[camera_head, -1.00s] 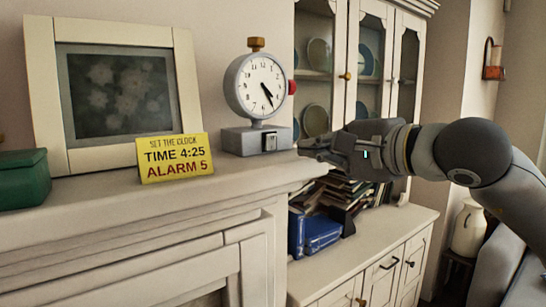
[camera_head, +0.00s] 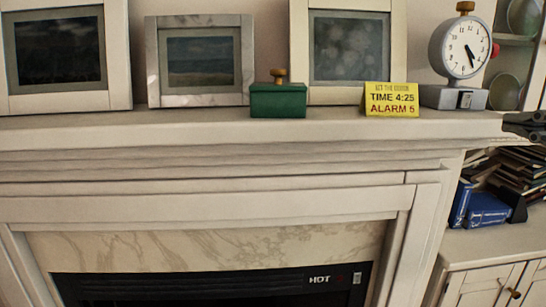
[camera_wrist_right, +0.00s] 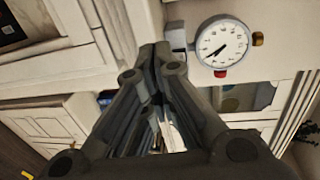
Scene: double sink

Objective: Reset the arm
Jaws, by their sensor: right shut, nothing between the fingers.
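My right gripper (camera_head: 525,126) is at the far right edge of the head view, only its tip end showing, beside the right end of the mantel. In the right wrist view the fingers of my right gripper (camera_wrist_right: 155,55) meet with nothing between them. The grey clock (camera_head: 461,48) stands upright on the mantel, up and left of the gripper and apart from it. It has a brass knob on top and a red button on its right side. The clock also shows in the right wrist view (camera_wrist_right: 226,42), turned sideways. My left gripper is out of view.
On the mantel (camera_head: 230,130) stand a yellow card (camera_head: 391,99) reading TIME 4:25, ALARM 5, a green box (camera_head: 278,101) with a brass knob, and several framed pictures. A cabinet (camera_head: 485,287) with blue boxes (camera_head: 488,209) and books (camera_head: 520,172) is below the gripper.

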